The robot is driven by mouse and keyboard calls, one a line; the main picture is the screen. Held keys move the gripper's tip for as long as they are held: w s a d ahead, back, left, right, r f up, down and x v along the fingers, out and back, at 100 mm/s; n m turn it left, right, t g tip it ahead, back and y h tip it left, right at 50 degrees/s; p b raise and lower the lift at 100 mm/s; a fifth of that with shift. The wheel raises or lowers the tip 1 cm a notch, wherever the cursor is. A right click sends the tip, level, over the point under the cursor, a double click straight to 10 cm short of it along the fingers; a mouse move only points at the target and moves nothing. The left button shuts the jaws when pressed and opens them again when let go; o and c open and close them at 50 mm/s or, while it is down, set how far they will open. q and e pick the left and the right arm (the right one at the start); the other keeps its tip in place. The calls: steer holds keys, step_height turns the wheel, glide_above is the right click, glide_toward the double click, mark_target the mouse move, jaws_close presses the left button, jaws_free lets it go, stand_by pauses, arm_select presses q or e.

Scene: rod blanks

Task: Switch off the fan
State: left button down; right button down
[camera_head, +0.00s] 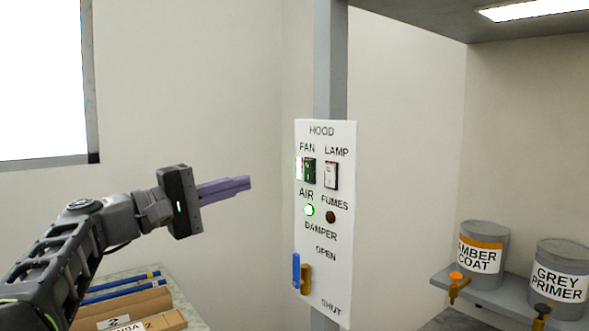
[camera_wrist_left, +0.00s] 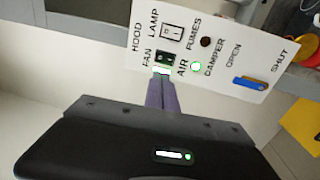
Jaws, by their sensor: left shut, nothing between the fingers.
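A white HOOD panel (camera_head: 323,255) stands upright on a grey post. Its FAN switch (camera_head: 309,171) is a dark rocker with a bright green-lit edge on its left. The switch also shows in the left wrist view (camera_wrist_left: 166,57), just beyond my fingertips. My left gripper (camera_head: 248,183) is shut and empty, its purple fingers pointing at the panel from the left. In the head view a gap shows between the fingertips and the panel. The round AIR light (camera_head: 309,210) glows green. My right gripper is not in view.
The white LAMP switch (camera_head: 331,175) sits right of FAN, above the dark FUMES light (camera_head: 330,217). A blue damper lever (camera_head: 296,269) sticks out lower down. AMBER COAT (camera_head: 482,250) and GREY PRIMER (camera_head: 559,275) cans stand on a shelf at right. Boxes (camera_head: 125,306) lie low at left.

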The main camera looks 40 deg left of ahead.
mark_target(307, 165)
arm_select(q)
steer(key=p+x, duration=0.4)
steer(key=x, duration=0.8)
steer(key=shift+w+d+r+p, duration=0.1)
steer(key=shift+w+p, duration=0.15)
steer(key=shift+p, duration=0.15)
steer(key=shift+w+d, duration=0.1)
steer(key=shift+w, duration=0.3)
steer(key=shift+w+d, duration=0.1)
steer(key=shift+w, duration=0.05)
